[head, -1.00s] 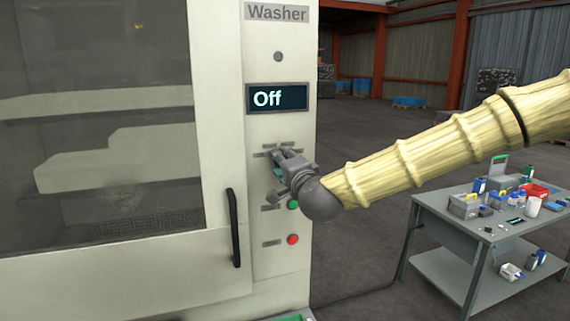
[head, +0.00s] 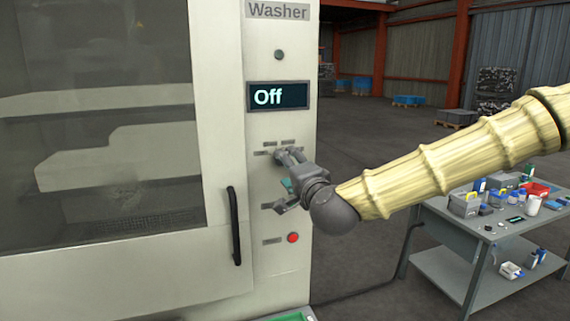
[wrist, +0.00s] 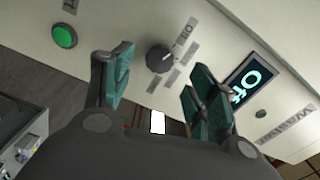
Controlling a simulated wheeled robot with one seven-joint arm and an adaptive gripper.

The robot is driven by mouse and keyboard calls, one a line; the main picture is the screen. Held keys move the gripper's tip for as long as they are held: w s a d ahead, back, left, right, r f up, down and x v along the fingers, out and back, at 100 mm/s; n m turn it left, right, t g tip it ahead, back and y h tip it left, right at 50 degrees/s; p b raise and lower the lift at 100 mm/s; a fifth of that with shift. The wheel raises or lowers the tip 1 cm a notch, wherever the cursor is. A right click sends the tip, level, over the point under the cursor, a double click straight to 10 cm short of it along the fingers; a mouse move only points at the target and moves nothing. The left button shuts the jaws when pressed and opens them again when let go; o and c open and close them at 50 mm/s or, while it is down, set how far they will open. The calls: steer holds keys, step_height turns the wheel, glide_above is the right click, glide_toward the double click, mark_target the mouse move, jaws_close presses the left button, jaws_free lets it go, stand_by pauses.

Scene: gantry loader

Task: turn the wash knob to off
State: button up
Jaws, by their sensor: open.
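The wash knob (wrist: 160,58) is a round dark dial on the washer's pale panel, with small grey labels around it in the wrist view. A gap shows between the fingers and the knob, and nothing is held. In the head view my gripper (head: 287,170) is at the panel and largely hides the knob. The washer's display (head: 278,96) reads "Off"; the display (wrist: 252,84) also shows in the wrist view.
A green button (wrist: 64,36) is near the knob, and a red button (head: 293,238) is lower on the panel. A black door handle (head: 234,226) stands out left of the controls. A cluttered workbench (head: 440,222) stands at the right.

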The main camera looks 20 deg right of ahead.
steer(key=s, duration=0.6)
steer(key=shift+s+d, duration=0.15)
steer(key=shift+s, duration=0.2)
